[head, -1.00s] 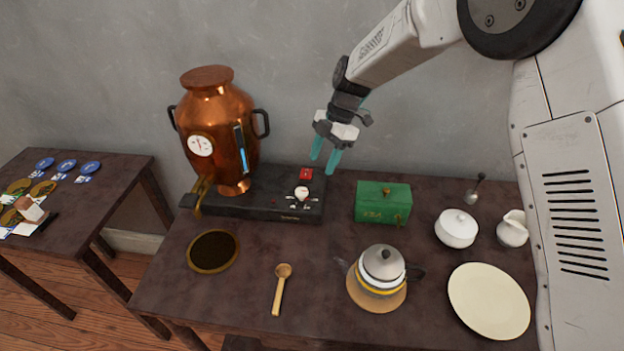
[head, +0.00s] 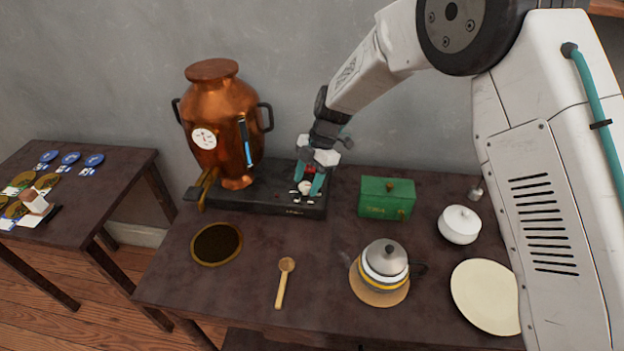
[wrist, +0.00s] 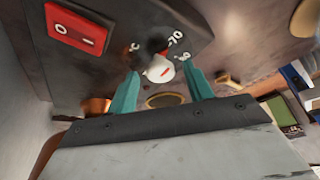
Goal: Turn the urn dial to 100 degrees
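The copper urn (head: 222,115) stands on a black base (head: 250,203) at the back left of the table. The white urn dial (head: 305,187) is on the base's right end, partly hidden by my gripper. In the wrist view the dial (wrist: 160,71) shows a red mark and is surrounded by partly hidden printed numbers, so its setting cannot be read. My gripper (head: 309,181) is down over the dial. In the wrist view my gripper (wrist: 162,75) is open, one teal finger on each side of the dial, with visible gaps.
A red switch (wrist: 77,27) sits beside the dial. A green box (head: 386,197) stands right of the base, with a teapot (head: 384,262) in front. A wooden spoon (head: 283,282), round dark tray (head: 216,244), sugar bowl (head: 459,224) and plate (head: 484,296) lie around the table.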

